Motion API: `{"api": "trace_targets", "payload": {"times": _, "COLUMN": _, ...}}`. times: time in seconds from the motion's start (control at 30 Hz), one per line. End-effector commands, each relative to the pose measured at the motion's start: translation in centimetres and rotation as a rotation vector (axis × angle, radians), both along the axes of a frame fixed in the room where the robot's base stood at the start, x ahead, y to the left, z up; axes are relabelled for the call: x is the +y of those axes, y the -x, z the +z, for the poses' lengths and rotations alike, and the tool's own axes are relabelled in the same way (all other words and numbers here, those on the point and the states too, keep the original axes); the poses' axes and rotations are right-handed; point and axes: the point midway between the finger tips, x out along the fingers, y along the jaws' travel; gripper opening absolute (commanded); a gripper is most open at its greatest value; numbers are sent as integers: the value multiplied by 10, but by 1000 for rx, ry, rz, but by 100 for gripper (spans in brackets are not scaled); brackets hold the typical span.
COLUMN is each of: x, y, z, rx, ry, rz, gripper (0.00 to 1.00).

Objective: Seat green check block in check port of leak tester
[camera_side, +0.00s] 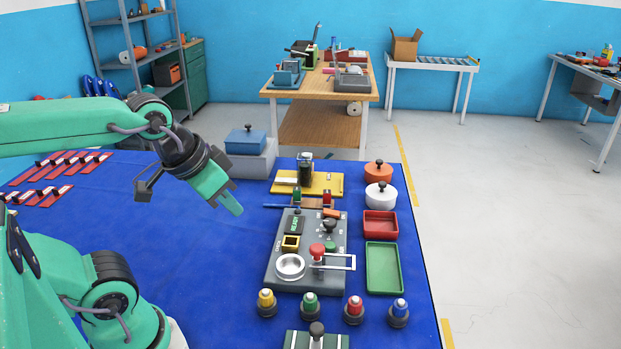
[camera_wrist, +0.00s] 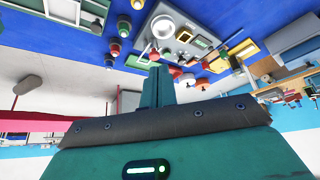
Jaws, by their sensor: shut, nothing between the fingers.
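The grey leak tester (camera_side: 273,277) lies on the blue mat, with a small display, knobs, a round metal dish and a clear-framed flap on top. A yellow-framed square opening (camera_side: 291,242) on its left side looks like the check port; it appears empty. It also shows in the wrist view (camera_wrist: 203,41). A small green block (camera_side: 297,194) stands beside a red block (camera_side: 327,196) in a low brown rack behind the tester. My gripper (camera_side: 235,208) is shut and empty, in the air left of the rack and tester. Its fingers also show in the wrist view (camera_wrist: 156,85).
Red (camera_side: 380,224) and green (camera_side: 383,268) trays and two lidded pots stand right of the tester. Several coloured knobbed pegs stand in front. The mat to the left is mostly clear.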

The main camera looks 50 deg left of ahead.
Motion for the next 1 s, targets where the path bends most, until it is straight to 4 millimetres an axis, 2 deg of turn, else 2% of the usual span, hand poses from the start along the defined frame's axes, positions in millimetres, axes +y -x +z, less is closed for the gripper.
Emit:
{"api": "trace_targets", "payload": {"times": 0.3, "x": 0, "y": 0, "z": 0, "rx": 0, "ry": 0, "rz": 0, "gripper": 2}}
{"api": "trace_targets", "payload": {"times": 0.53, "x": 0, "y": 0, "z": 0, "rx": 0, "ry": 0, "rz": 0, "gripper": 47}}
{"api": "trace_targets", "payload": {"times": 1.0, "x": 2, "y": -6, "z": 4, "rx": 9, "ry": 3, "rz": 14, "gripper": 47}}
